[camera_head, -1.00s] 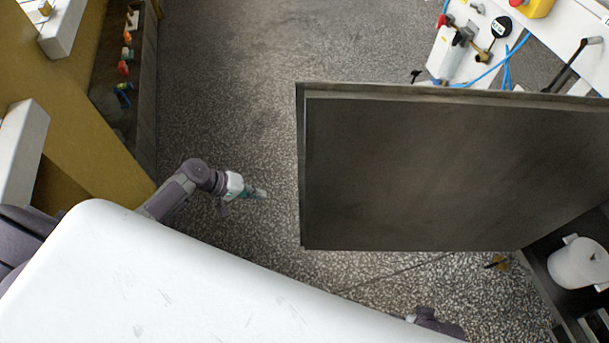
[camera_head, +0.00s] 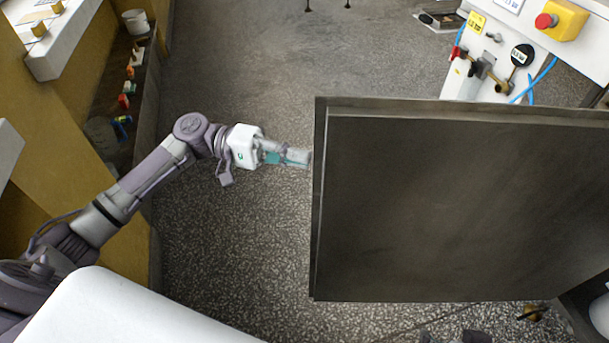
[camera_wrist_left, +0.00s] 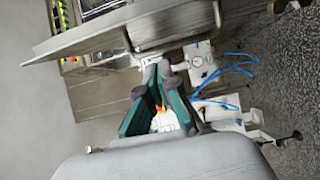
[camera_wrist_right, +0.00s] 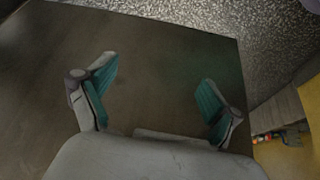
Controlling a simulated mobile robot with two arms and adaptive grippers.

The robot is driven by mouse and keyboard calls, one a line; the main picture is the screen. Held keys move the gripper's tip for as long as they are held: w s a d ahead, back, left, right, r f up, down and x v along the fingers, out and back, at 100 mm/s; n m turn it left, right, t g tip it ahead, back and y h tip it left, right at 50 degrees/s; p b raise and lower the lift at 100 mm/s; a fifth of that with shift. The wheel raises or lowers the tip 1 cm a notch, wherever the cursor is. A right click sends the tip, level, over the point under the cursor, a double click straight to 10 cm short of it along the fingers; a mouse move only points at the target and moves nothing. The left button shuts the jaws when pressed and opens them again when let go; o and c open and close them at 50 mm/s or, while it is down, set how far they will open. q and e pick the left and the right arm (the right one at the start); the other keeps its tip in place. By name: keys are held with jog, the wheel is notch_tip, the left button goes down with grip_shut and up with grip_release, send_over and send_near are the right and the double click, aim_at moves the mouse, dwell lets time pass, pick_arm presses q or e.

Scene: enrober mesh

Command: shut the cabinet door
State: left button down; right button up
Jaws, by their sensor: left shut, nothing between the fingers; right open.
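The cabinet door (camera_head: 465,205) is a large dark grey metal panel with a raised rim. It stands swung out over the floor, its free edge on the left in the head view. My left gripper (camera_head: 300,157) is shut and empty, its tips right beside that edge; I cannot tell whether they touch. Its closed fingers (camera_wrist_left: 157,68) also show in the left wrist view. My right gripper (camera_wrist_right: 155,92) is open and empty, facing a broad dark panel, apparently the door (camera_wrist_right: 150,50). The door hides most of the cabinet in the head view.
A white machine panel with a yellow box and red button (camera_head: 546,21), gauge and blue hoses stands beyond the door. A yellow frame with a shelf of small coloured items (camera_head: 124,101) is at the left. Speckled floor (camera_head: 235,260) is clear between.

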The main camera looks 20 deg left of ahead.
pick_arm(q)
jog(key=shift+s+d, duration=0.75)
jog(key=shift+s, duration=0.2)
jog(key=shift+s+d, duration=0.7)
jog(key=shift+s, duration=0.2)
jog(key=shift+f, duration=0.1)
